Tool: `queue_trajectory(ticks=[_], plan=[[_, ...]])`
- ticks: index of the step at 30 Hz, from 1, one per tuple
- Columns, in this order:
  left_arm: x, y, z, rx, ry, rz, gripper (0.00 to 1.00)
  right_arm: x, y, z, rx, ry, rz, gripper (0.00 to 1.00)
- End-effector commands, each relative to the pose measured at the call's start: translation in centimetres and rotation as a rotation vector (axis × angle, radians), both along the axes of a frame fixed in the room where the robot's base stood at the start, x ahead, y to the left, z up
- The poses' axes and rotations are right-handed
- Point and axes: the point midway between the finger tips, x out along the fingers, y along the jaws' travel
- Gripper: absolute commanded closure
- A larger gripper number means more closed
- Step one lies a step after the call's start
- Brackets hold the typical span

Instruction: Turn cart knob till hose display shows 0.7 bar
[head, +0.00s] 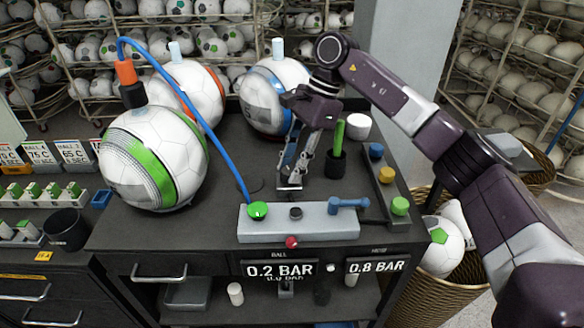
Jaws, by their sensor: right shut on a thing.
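The hose display (377,265) reads 0.8 BAR. The ball display (279,270) beside it reads 0.2 BAR. Above them on the cart top is a grey control block (318,231) with a round green part (258,211), a dark knob (296,212), and a blue lever (348,203). A red knob (291,242) sits on its front face. My right gripper (290,181) points down just behind the block in the picture. It is shut on a small, pale metallic piece at its tips; I cannot tell what this is. My left gripper is out of view.
A blue hose (190,108) arches from the block to an orange-and-black fitting (128,82) on the green-striped ball (152,158). Other balls (191,94) (272,96) stand behind. A dark cup (335,163) with a green stick stands right of my gripper.

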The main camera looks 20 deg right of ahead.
Motion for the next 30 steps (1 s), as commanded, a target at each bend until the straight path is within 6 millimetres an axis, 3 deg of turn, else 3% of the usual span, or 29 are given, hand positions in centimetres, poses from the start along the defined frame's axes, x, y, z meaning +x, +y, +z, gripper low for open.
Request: queue_trajectory(ticks=[15, 30], plan=[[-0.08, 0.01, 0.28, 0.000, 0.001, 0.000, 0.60, 0.47, 0.08, 0.33, 0.000, -0.006, 0.390, 0.96], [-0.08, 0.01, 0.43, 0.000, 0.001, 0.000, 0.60, 0.55, 0.13, 0.30, 0.000, -0.009, 0.501, 0.96]])
